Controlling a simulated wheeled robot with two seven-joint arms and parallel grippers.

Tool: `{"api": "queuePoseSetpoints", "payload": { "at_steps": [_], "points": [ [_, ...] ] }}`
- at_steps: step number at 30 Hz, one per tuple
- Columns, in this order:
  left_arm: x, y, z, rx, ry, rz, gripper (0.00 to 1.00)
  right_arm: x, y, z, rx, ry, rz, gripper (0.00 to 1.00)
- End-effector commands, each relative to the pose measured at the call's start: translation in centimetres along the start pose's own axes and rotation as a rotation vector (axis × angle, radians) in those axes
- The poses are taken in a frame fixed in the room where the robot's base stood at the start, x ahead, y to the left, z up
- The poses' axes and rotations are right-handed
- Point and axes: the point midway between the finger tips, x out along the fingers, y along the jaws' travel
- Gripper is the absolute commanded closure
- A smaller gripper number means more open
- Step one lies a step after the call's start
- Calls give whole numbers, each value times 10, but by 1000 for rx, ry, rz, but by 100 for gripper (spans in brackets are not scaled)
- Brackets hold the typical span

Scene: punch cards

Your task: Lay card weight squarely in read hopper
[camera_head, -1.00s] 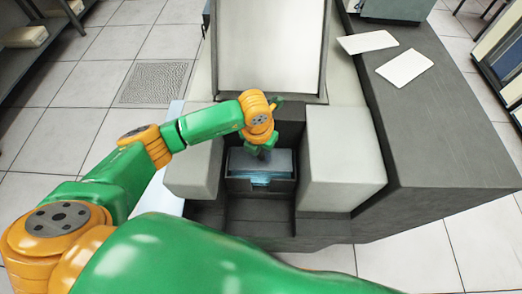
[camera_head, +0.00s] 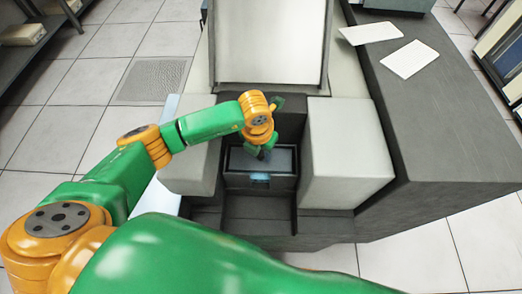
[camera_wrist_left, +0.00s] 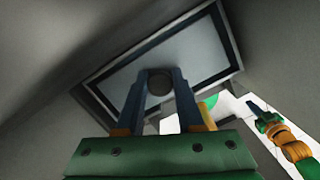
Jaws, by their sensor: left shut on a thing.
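The read hopper (camera_head: 262,183) is a dark box recessed between two pale blocks of the machine. The card weight (camera_head: 281,157) is a grey-blue plate inside its rim. In the left wrist view the card weight (camera_wrist_left: 200,52) lies within the light-edged hopper frame (camera_wrist_left: 231,43), looking roughly in line with it. My left gripper (camera_head: 263,156) is above the plate, shut on its round dark knob (camera_wrist_left: 159,83). Whether the plate rests on anything is hidden.
Pale blocks (camera_head: 350,150) flank the hopper closely, and a tall pale panel (camera_head: 268,40) stands behind it. Two white cards (camera_head: 409,59) lie on the dark counter (camera_head: 440,130) at the right. The counter's front part is clear.

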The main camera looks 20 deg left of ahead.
Motion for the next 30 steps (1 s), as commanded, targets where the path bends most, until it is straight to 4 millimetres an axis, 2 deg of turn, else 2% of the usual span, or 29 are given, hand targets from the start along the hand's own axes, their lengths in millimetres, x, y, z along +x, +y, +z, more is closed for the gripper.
{"api": "queuePoseSetpoints", "payload": {
  "at_steps": [2,9,10,13,23,30],
  "points": [
    [7,0,0,0,-1,0,100,7,0,1,0,0,0,100],
    [5,0,0,0,-1,0,100,5,0,1,0,0,0,100],
    [5,0,0,0,-1,0,56,5,0,1,0,0,0,100],
    [5,0,0,0,-1,0,29,5,0,1,0,0,0,100],
    [2,0,0,0,-1,0,29,6,0,1,0,-1,0,100],
    [-47,0,0,1,-5,0,29,10,0,1,0,-1,0,100]
  ]
}}
